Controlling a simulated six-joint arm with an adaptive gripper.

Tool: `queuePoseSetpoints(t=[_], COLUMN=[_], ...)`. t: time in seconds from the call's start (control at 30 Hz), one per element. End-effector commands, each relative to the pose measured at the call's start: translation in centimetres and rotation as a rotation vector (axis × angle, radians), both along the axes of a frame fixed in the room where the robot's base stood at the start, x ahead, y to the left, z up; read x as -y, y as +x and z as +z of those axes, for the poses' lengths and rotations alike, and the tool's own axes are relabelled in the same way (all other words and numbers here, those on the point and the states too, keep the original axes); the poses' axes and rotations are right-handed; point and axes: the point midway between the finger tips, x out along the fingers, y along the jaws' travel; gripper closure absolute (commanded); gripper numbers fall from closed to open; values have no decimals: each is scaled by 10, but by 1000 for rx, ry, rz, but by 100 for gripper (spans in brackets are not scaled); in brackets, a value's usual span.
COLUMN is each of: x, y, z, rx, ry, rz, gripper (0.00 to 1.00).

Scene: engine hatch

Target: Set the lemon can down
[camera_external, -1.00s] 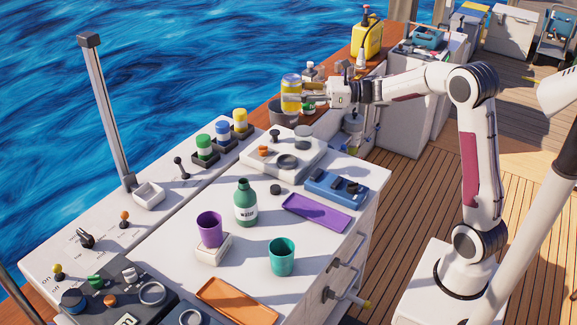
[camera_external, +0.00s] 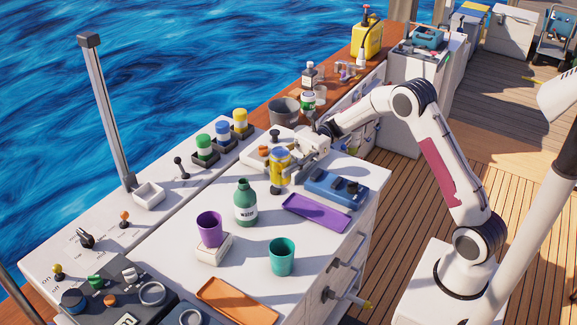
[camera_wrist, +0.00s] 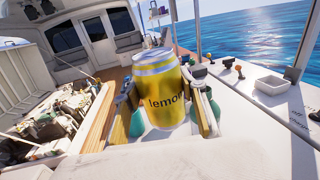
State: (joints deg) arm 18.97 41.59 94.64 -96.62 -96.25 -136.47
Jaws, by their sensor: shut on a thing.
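The yellow lemon can (camera_external: 279,168) has a silver top and is held upright in my gripper (camera_external: 292,166). In the external view it is over the white counter (camera_external: 318,245), behind the green water bottle (camera_external: 245,203) and left of the blue tray. In the wrist view the can (camera_wrist: 160,92) fills the middle, with "lemon" lettering facing the camera. The gripper's fingers (camera_wrist: 168,106) are shut on its two sides. I cannot tell whether the can's base touches the counter.
A purple cup (camera_external: 209,229), a teal cup (camera_external: 282,257), a purple tray (camera_external: 316,213), an orange tray (camera_external: 237,302) and a blue tray (camera_external: 336,188) occupy the counter. A white panel with knobs (camera_external: 258,160) lies behind the can. Bare counter shows between bottle and purple tray.

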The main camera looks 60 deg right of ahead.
Motion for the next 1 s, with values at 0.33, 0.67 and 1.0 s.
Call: queuePoseSetpoints(t=[0.33,0.67,1.0], x=[-16,-16,-16], y=[-25,-26,-26], z=[-29,-30,-51], rx=[3,3,-1], ry=[0,0,2], rz=[166,174,172], gripper=[90,90,90])
